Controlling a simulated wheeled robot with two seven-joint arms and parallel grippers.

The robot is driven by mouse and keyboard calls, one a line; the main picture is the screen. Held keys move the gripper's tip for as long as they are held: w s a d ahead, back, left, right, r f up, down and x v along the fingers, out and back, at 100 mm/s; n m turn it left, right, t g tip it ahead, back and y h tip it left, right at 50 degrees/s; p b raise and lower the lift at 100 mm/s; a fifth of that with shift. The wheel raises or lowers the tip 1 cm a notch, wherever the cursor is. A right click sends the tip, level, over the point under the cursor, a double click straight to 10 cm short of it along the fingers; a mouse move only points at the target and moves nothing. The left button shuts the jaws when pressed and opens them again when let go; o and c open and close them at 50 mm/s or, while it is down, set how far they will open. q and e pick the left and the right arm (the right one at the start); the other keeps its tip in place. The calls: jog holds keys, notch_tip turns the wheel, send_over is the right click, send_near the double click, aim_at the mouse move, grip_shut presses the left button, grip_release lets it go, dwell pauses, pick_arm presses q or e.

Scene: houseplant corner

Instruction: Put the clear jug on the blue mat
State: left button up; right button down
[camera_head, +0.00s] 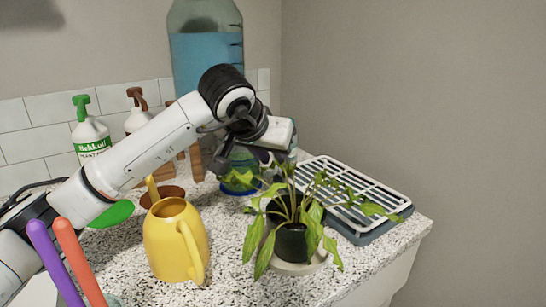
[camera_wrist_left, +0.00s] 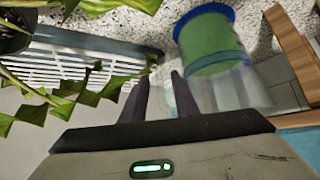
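The clear jug (camera_head: 240,163) has a see-through body with green showing in its lower part. It is half hidden behind my left gripper in the head view. It also shows in the left wrist view (camera_wrist_left: 212,42), right of the fingers. The blue mat (camera_head: 238,191) shows as a blue edge under the jug; I cannot tell whether they touch. My left gripper (camera_wrist_left: 160,95) has its two dark fingers apart beside the jug. A faint clear shape, perhaps its handle, lies between them. The right gripper is not in view.
A potted plant (camera_head: 292,240) on a pale saucer and a yellow watering can (camera_head: 173,240) stand in front. A white rack on a dark tray (camera_head: 345,193) lies right. Spray bottles (camera_head: 89,132) and a large blue-filled bottle (camera_head: 205,60) stand behind. The counter's front right is clear.

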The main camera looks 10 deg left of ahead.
pick_arm(q)
jog(key=shift+s+r, duration=0.15)
jog(key=shift+r, duration=0.2)
jog(key=v, duration=1.1)
jog(key=shift+s+p, duration=0.2)
jog(key=shift+p, duration=0.2)
jog(key=shift+r, duration=0.15)
